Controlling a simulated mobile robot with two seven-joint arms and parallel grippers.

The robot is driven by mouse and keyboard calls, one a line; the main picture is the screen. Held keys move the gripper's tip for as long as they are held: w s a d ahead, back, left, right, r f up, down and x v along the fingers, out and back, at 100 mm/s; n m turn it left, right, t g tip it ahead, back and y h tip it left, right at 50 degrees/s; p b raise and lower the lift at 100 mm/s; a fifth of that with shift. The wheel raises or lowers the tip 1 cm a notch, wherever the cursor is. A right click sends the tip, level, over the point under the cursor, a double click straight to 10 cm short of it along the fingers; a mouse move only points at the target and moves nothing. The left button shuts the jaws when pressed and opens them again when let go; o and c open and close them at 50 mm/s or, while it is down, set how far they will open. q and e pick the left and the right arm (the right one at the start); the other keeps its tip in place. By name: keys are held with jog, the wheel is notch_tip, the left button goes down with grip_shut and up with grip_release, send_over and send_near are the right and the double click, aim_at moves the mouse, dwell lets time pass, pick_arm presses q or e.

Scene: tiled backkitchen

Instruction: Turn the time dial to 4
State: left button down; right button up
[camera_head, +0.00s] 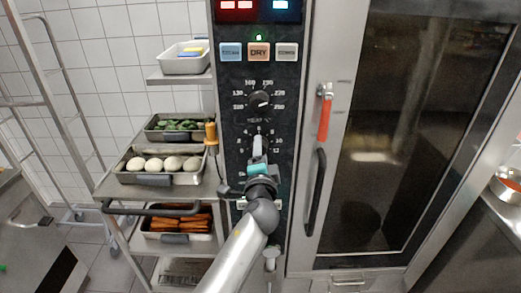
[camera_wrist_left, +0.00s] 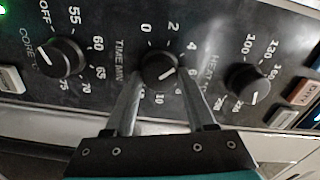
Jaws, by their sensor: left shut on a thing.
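The time dial (camera_wrist_left: 159,68) is a round black knob marked "TIME MIN", with numbers from 0 to past 10 around it. Its white pointer line slants to the lower right in the left wrist view, towards the 6 and 8 side. My left gripper (camera_wrist_left: 160,80) has one finger on each side of the knob and is shut on it. In the head view my left gripper (camera_head: 258,142) reaches up to the oven's control panel and covers most of this dial. My right gripper is in neither view.
The heat dial (camera_wrist_left: 247,84) and the core dial (camera_wrist_left: 60,58) flank the time dial closely. The oven door has a red-handled lever (camera_head: 324,115) and a black handle (camera_head: 315,190). A rack shelf (camera_head: 205,188) with food trays stands left of the panel.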

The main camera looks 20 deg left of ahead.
pick_arm(q)
jog(key=shift+a+r+m, duration=0.1)
jog(key=shift+r+m, duration=0.2)
jog(key=shift+m, duration=0.1)
jog(key=c, duration=0.5)
grip_release()
jog(key=shift+w, duration=0.1)
jog(key=shift+o, duration=1.2)
jog(key=shift+w+f, duration=0.1)
jog(key=shift+f, duration=0.15)
jog(key=b+v, duration=0.1)
jog(key=v, duration=1.4)
